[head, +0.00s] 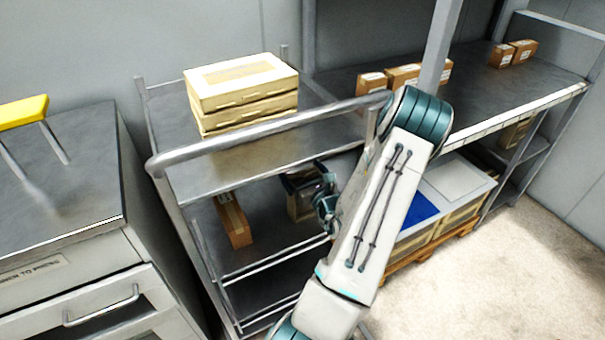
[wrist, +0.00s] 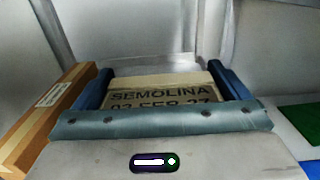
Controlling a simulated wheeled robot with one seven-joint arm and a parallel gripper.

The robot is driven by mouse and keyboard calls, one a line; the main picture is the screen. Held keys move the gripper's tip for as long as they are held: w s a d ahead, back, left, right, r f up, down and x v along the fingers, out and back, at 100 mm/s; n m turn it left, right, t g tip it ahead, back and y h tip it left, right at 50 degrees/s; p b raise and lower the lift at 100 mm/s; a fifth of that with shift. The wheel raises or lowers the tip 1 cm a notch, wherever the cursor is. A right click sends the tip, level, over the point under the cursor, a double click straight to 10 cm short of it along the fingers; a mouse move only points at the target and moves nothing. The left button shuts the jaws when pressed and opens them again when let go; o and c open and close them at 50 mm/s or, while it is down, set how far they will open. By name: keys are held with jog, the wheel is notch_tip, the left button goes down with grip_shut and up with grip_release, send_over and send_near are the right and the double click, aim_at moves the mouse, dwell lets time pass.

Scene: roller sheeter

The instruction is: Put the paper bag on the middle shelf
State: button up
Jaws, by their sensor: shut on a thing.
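The paper bag (wrist: 160,93) is tan and printed "SEMOLINA" with a date. In the wrist view it sits between the two blue fingers of my gripper (wrist: 163,80), which is shut on it. In the head view my gripper (head: 308,181) reaches in under the trolley's top shelf, with the bag (head: 299,205) below it, partly hidden by the gripper. The bag is over the middle shelf (head: 266,250) of the metal trolley, toward its right side. I cannot tell whether its bottom touches the shelf.
A brown carton (head: 233,220) lies on the middle shelf, left of the bag; it also shows in the wrist view (wrist: 45,118). Stacked pale boxes (head: 243,90) stand on the top shelf (head: 200,178). The trolley handle (head: 265,130) crosses near my arm. A loaded pallet (head: 440,225) is at right.

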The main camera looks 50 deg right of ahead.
jog(key=o, duration=1.7)
jog(key=shift+f, duration=0.1)
jog(key=v, duration=1.2)
jog(key=shift+b, duration=0.3)
